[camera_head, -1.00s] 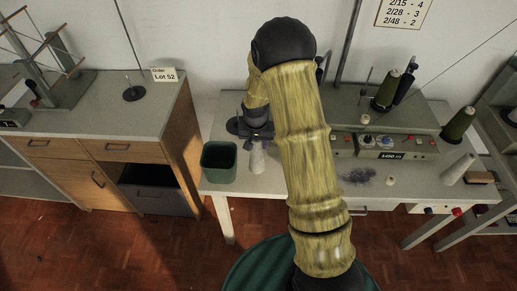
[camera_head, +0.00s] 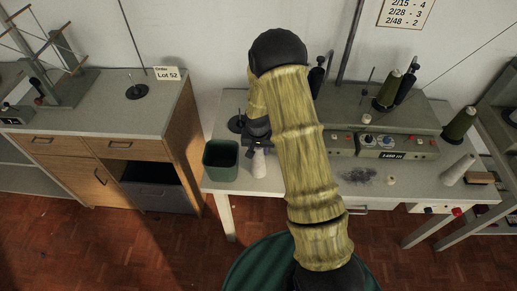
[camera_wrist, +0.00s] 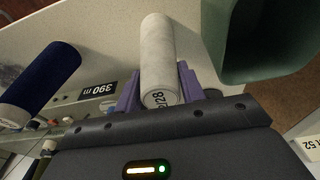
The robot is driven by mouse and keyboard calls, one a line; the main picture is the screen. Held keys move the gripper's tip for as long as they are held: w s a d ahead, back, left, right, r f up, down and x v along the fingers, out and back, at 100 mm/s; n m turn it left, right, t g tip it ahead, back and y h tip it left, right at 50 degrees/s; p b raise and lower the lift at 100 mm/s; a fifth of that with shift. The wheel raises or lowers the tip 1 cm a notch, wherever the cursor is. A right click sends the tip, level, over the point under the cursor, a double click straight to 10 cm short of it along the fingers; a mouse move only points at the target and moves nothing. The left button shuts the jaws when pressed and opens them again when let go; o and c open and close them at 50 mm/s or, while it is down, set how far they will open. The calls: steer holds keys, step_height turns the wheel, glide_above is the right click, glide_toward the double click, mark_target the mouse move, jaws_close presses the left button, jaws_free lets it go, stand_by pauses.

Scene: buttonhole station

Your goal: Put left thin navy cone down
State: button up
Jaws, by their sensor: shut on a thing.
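My gripper (camera_wrist: 160,88) has purple fingers on either side of a white cone (camera_wrist: 158,52) and is shut on it. The cone's near end carries a label that seems to read 2/28. In the head view the white cone (camera_head: 259,164) hangs or stands upright below my wrist at the table's left front; I cannot tell whether it touches the top. A thick navy cone (camera_wrist: 42,82) shows apart from my gripper at the left of the wrist view, near a 390 m display (camera_wrist: 98,88). In the head view my arm hides that area.
A dark green bin (camera_head: 220,172) stands just left of the white cone; it is close in the wrist view too (camera_wrist: 222,45). Olive cones (camera_head: 459,124) and a pale cone (camera_head: 457,169) are at the right. A wooden cabinet (camera_head: 140,121) stands left.

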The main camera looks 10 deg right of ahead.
steer(key=o, duration=1.2)
steer(key=shift+f, duration=0.1)
steer(key=r, duration=0.4)
steer(key=s+r+b, duration=0.1)
steer(key=r, duration=0.3)
steer(key=r+b, duration=0.1)
steer(key=r, duration=0.3)
steer(key=shift+s+a+r, duration=0.1)
steer(key=shift+s+a, duration=0.2)
steer(key=shift+s, duration=0.05)
steer(key=s+r+n, duration=0.1)
steer(key=s+r, duration=0.1)
steer(key=s, duration=0.4)
steer(key=s+r+n, duration=0.1)
steer(key=s+r, duration=0.2)
steer(key=s, duration=0.4)
steer(key=s+r+n, duration=0.1)
steer(key=s+r, duration=0.1)
steer(key=s, duration=0.4)
steer(key=shift+s+r+n+t+y, duration=0.2)
steer(key=shift+r+n+t+y, duration=0.1)
steer(key=shift+t, duration=0.1)
